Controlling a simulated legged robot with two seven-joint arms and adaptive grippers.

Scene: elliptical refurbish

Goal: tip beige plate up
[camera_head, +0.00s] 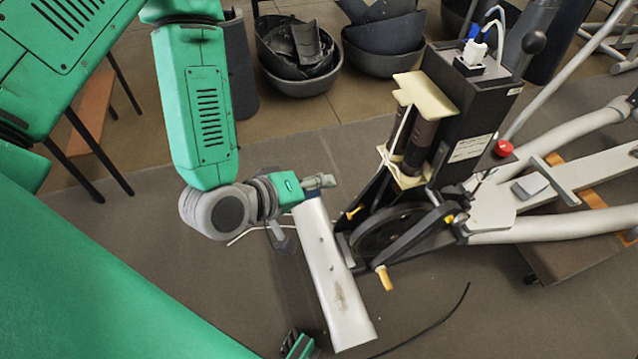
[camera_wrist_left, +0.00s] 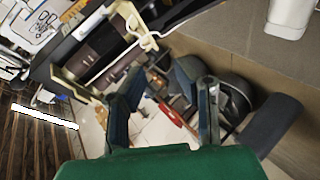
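The beige plate (camera_head: 428,97) lies at the top of two dark cylinders on the black upright of the elliptical machine. A second beige piece (camera_head: 405,178) sits at the cylinders' lower end. In the left wrist view a beige part (camera_wrist_left: 135,22) shows beyond the fingers; I cannot tell which piece it is. My left gripper (camera_head: 322,181) is left of and below the plate, apart from it. Its two fingers (camera_wrist_left: 163,112) are spread and nothing is held between them. Part of my right gripper (camera_head: 299,345) shows at the bottom edge; its fingers are unclear.
A long pale rail (camera_head: 335,275) stands below my left gripper. The black flywheel frame (camera_head: 395,230) has yellow-tipped parts. A white plug with cables (camera_head: 475,52) sits on the upright. Dark bins (camera_head: 298,75) stand behind on the floor. Open space lies between gripper and plate.

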